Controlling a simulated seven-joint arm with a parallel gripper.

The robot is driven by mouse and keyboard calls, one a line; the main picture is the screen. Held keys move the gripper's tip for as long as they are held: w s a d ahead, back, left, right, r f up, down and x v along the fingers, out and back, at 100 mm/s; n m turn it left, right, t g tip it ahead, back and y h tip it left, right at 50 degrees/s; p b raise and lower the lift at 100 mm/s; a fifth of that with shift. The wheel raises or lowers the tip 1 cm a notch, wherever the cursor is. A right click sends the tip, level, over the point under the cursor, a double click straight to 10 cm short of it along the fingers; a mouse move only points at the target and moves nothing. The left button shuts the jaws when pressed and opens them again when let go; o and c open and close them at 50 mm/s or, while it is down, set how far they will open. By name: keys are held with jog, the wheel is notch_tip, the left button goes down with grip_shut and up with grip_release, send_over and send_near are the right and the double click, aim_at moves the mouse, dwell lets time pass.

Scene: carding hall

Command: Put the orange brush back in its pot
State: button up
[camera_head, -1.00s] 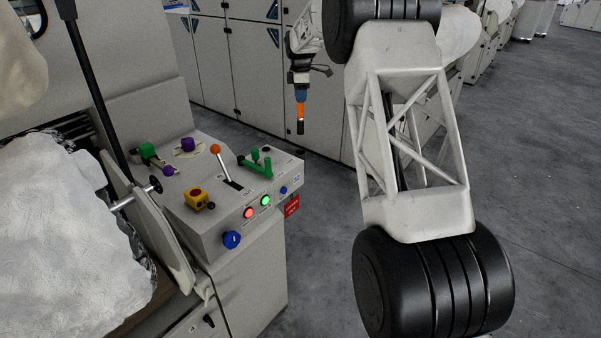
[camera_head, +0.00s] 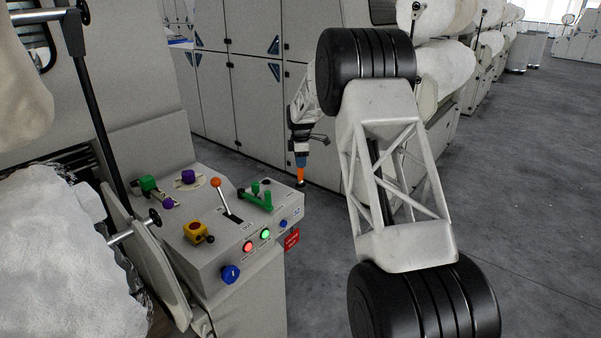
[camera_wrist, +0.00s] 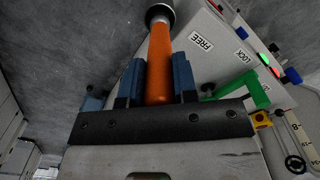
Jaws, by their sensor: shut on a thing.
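My gripper (camera_head: 300,157) points downward at the back right corner of the grey control panel (camera_head: 197,245). It is shut on the orange brush (camera_head: 301,174), which hangs roughly upright with its dark end down. In the wrist view the brush's orange handle (camera_wrist: 160,50) runs between the two blue fingers of my gripper (camera_wrist: 158,65). I cannot make out a pot in either view.
The panel carries an orange-knobbed lever (camera_head: 216,183), a green handle (camera_head: 257,199), a yellow switch (camera_head: 195,231) and lit buttons (camera_head: 265,235). A white fibre mass (camera_head: 60,240) lies at left. Grey cabinets (camera_head: 255,100) stand behind. Open floor (camera_head: 530,200) lies to the right.

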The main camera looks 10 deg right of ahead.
aim_at(301, 181)
jog(key=shift+f, duration=0.5)
jog(key=shift+f, duration=2.1)
jog(key=o, duration=0.9)
notch_tip(301, 181, up, 12)
jog(key=shift+r, duration=0.2)
jog(key=shift+s, duration=0.1)
